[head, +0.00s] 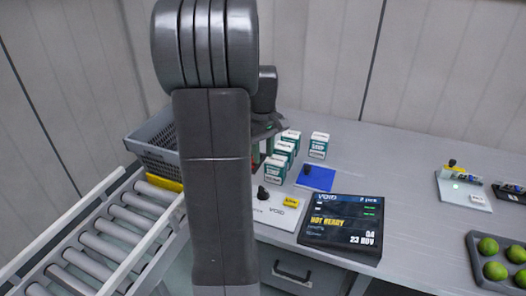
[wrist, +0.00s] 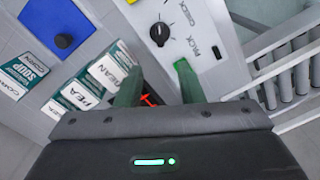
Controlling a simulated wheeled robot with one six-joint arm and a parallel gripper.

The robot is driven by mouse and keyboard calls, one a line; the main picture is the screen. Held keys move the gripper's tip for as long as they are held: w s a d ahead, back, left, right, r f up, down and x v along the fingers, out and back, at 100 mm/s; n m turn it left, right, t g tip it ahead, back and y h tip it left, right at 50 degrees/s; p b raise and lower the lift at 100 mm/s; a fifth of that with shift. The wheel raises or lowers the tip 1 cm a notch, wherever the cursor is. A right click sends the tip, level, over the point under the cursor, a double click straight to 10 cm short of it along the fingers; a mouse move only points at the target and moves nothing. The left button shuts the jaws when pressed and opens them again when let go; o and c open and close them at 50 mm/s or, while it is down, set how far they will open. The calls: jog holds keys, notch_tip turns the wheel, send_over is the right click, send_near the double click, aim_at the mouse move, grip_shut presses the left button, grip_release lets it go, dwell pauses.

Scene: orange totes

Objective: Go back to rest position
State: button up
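My gripper (wrist: 157,78) shows in the wrist view with its two green fingers apart and nothing clearly held between them. A small red part shows near the left finger, and I cannot tell what it belongs to. In the head view my arm stands across the middle and hides most of the gripper, which is over the bench (head: 400,165) near the soup boxes. The fingers are above the bench beside the white control panel (head: 272,208), which also shows in the wrist view (wrist: 205,45) with a black knob.
Several soup boxes (head: 319,145) stand near a blue pad (head: 316,178). A dark screen (head: 342,226) reads "NOT READY". A grey crate (head: 150,140) sits at the end of a roller conveyor (head: 110,235) at left. A tray of green fruit (head: 484,262) is at far right.

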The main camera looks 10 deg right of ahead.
aim_at(263, 189)
notch_tip(263, 189, down, 14)
jog(key=shift+r+p, duration=0.15)
jog(key=shift+p, duration=0.2)
jog(key=shift+m, duration=0.5)
dwell(0.5)
